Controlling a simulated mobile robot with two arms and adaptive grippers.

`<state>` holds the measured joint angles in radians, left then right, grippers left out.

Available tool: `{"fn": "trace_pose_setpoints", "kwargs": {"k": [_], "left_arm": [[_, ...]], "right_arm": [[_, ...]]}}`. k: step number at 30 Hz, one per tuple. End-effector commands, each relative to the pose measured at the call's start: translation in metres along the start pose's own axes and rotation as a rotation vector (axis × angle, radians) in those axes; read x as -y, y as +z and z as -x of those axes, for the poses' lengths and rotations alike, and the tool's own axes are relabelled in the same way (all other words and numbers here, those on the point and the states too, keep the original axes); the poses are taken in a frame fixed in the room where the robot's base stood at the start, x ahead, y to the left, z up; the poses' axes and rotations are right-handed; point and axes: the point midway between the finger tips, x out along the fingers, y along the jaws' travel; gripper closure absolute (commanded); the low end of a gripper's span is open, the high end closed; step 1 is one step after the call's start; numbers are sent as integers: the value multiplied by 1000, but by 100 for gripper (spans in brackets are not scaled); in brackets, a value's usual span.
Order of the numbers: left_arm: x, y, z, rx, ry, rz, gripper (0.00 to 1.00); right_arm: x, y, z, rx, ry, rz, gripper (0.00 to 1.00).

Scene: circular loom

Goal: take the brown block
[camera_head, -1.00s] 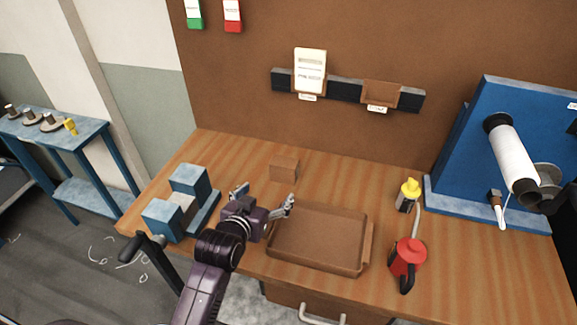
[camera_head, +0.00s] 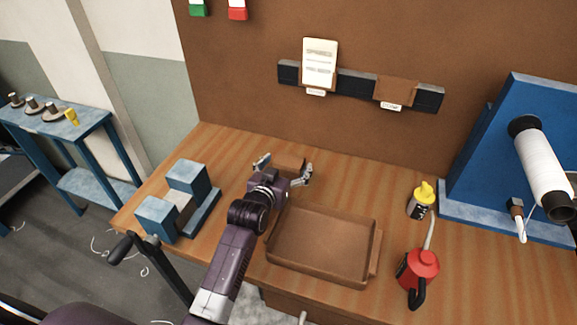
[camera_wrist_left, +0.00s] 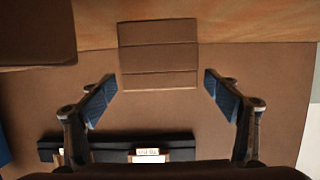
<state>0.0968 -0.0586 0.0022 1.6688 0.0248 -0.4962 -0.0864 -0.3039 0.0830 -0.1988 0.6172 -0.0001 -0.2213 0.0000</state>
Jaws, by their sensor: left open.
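The brown block (camera_head: 289,162) sits on the wooden bench near the back board, partly hidden behind my left gripper (camera_head: 284,168). The gripper is open, with one finger on each side of the block in the head view. In the left wrist view the brown block (camera_wrist_left: 158,55) lies ahead, centred between the spread blue-padded fingers of the left gripper (camera_wrist_left: 158,90). Nothing is held. My right gripper is not in view.
A brown tray (camera_head: 274,245) lies in front of the block. A blue vise (camera_head: 187,177) stands to the left. Bench around the block is clear.

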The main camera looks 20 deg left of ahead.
Motion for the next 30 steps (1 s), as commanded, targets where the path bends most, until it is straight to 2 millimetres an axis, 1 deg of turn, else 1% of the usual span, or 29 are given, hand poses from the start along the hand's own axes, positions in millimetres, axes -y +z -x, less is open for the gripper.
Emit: {"fn": "trace_pose_setpoints", "kwargs": {"k": [1,5,14,21,30], "left_arm": [[0,-1,-6,-1,0,0,18],[0,0,-15,0,0,0,18],[0,1,-18,0,0,0,18],[0,1,-18,0,0,0,43],[0,1,-18,0,0,0,76]], "right_arm": [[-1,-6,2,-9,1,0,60],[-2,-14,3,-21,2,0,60],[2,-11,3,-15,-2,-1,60],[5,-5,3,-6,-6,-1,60],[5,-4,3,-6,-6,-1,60]]}}
